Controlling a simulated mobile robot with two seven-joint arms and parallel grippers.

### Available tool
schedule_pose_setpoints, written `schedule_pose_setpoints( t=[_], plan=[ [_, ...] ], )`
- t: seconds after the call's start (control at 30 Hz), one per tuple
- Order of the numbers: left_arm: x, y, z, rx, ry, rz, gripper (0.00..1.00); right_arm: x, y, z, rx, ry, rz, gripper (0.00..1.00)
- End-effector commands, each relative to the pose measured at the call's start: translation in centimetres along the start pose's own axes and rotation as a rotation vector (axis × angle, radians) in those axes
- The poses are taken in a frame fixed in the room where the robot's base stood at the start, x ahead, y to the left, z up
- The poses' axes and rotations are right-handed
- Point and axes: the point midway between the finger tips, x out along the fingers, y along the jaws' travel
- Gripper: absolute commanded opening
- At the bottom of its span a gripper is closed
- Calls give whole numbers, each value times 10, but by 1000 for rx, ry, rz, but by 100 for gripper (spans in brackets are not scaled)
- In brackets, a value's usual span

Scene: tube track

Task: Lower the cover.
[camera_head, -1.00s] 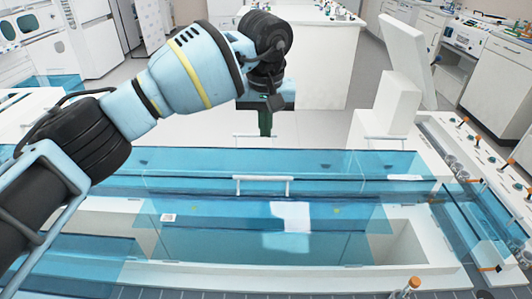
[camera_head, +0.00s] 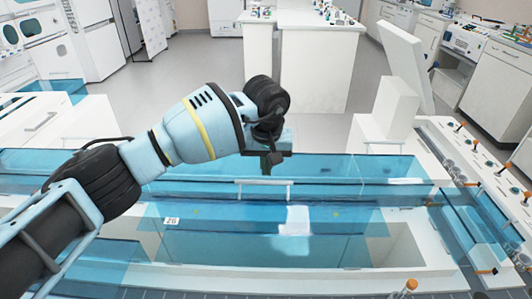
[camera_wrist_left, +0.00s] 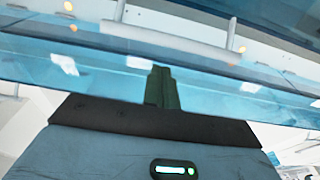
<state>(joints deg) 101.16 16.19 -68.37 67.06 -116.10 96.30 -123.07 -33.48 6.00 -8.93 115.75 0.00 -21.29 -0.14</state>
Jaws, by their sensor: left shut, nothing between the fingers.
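The cover (camera_head: 330,192) is a clear blue panel stretching across a white-rimmed trough. A white bar handle (camera_head: 263,184) sits along its middle, and a white handle bar also shows in the left wrist view (camera_wrist_left: 178,45). I cannot tell exactly how far the cover is tilted. My left gripper (camera_head: 270,162) points down over the far part of the blue panels, just behind the handle in the head view. Its dark fingers (camera_wrist_left: 162,88) are shut and empty, with a small apparent gap to the bar. My right gripper is out of view.
A white rim (camera_head: 300,277) runs along the trough's front. Small orange-topped levers (camera_head: 411,286) line the right side. A white block (camera_head: 388,105) with a tilted panel stands at the back right. Beyond lie open floor and a white bench (camera_head: 310,65).

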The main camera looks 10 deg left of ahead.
Motion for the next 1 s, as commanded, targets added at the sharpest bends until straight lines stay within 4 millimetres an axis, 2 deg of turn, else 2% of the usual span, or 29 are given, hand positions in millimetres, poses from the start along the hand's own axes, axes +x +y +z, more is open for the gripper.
schedule_pose_setpoints(
  t=[0.1,0.3,0.73,1.0],
  plan=[
    [-7,0,10,1,3,0,0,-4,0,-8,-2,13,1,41],
    [-9,-1,21,-1,2,-1,0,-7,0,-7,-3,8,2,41],
    [-9,-1,23,-1,1,-1,0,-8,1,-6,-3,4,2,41],
    [-17,-1,22,0,51,-1,0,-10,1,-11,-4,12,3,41]
  ],
)
